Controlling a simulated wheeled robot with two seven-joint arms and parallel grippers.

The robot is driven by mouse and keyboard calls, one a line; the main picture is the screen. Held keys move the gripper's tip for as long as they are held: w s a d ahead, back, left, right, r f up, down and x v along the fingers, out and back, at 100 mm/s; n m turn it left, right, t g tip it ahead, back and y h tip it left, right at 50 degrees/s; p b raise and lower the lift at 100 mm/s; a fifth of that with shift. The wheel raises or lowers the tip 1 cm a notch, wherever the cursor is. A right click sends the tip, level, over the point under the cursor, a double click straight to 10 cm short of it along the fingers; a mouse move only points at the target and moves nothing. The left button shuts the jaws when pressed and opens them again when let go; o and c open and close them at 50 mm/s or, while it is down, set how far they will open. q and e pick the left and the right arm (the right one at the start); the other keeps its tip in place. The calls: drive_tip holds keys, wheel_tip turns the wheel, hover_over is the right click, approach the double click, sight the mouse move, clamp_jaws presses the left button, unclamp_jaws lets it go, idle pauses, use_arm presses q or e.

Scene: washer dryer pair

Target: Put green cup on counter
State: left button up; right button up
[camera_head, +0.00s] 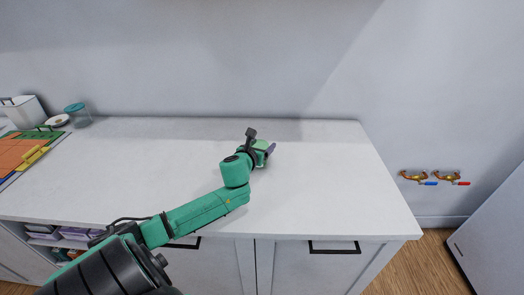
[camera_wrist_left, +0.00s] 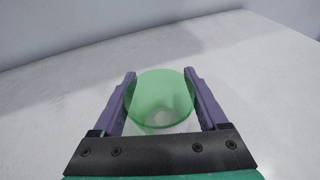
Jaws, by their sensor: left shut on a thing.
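The green cup (camera_wrist_left: 160,92) is see-through and sits between the two purple fingers of my left gripper (camera_wrist_left: 164,100) in the left wrist view. The fingers are shut on its sides. In the head view my left gripper (camera_head: 267,150) is over the white counter (camera_head: 320,190), right of its middle, and a bit of the green cup (camera_head: 260,158) shows there. I cannot tell whether the cup's base touches the counter. My right gripper is not in view.
At the far left of the counter are a teal-lidded jar (camera_head: 78,115), a small white dish (camera_head: 57,121), a white container (camera_head: 24,112) and a colourful board (camera_head: 25,150). The counter around my gripper is clear. Brass taps (camera_head: 430,178) are on the wall at right.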

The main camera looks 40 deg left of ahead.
use_arm(q)
drive_tip(key=shift+s+f, duration=0.1)
drive_tip(key=shift+f, duration=0.75)
drive_tip(key=o, duration=1.2)
drive_tip(key=shift+o, duration=0.2)
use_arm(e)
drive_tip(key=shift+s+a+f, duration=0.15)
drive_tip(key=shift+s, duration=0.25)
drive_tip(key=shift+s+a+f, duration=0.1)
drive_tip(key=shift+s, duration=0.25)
use_arm(q)
drive_tip(key=shift+s, duration=0.1)
drive_tip(key=shift+s+d, duration=0.15)
drive_tip(key=shift+s, duration=0.15)
drive_tip(key=v, duration=1.1)
drive_tip(key=shift+s+r, duration=0.1)
drive_tip(key=shift+r, duration=0.25)
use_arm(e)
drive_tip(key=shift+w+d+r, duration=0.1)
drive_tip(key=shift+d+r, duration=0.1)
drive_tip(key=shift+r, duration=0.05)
use_arm(q)
drive_tip(key=shift+f, duration=0.1)
